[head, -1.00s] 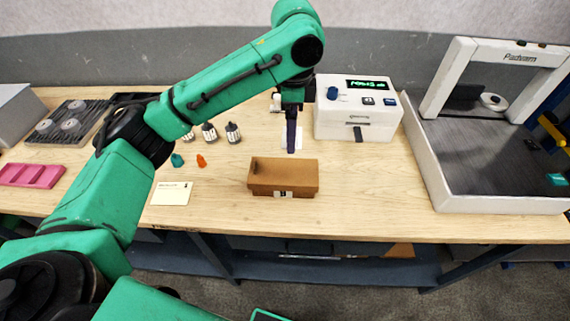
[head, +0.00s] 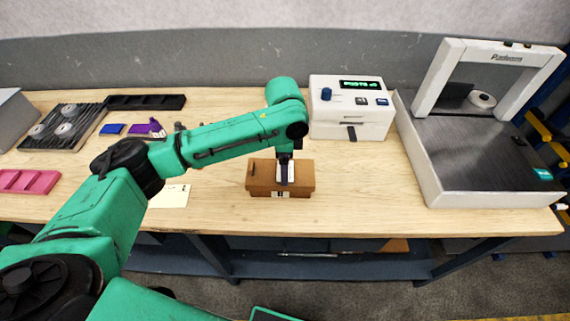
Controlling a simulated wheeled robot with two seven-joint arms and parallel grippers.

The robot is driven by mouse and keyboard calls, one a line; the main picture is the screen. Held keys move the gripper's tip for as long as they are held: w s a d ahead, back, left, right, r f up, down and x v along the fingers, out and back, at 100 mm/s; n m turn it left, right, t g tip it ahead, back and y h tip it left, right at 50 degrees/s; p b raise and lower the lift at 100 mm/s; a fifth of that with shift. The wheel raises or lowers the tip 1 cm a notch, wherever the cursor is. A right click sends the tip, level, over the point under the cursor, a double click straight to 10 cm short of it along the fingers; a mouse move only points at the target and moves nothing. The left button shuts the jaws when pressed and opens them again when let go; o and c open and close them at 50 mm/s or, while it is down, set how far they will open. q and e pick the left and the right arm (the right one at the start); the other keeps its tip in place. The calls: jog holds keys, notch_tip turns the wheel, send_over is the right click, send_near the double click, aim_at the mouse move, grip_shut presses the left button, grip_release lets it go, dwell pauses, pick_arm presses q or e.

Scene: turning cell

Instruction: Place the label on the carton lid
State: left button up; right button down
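My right gripper is out of view.
A white printer (head: 350,128) with a green display stands behind the carton. A large grey-bedded machine (head: 470,160) is at right. A cream card (head: 170,196) lies left of the carton. A pink tray (head: 28,181) and a black ribbed tray (head: 85,122) are farther left.

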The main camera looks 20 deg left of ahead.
pick_arm(q)
jog(key=shift+s+a+f, duration=0.1)
jog(key=shift+s+f, duration=0.35)
jog(key=shift+f, duration=0.25)
jog(key=o, duration=1)
jog(key=shift+f, duration=0.1)
jog(key=shift+o, duration=0.2)
jog(key=shift+w+r, duration=0.15)
jog(key=shift+r, duration=0.25)
jog(key=r+b, duration=0.1)
jog(key=r, duration=0.1)
jog(key=w+r+b, duration=0.1)
jog(key=r, duration=0.2)
jog(key=shift+r, duration=0.3)
notch_tip(320, 180, up, 7)
jog(key=shift+s, duration=0.15)
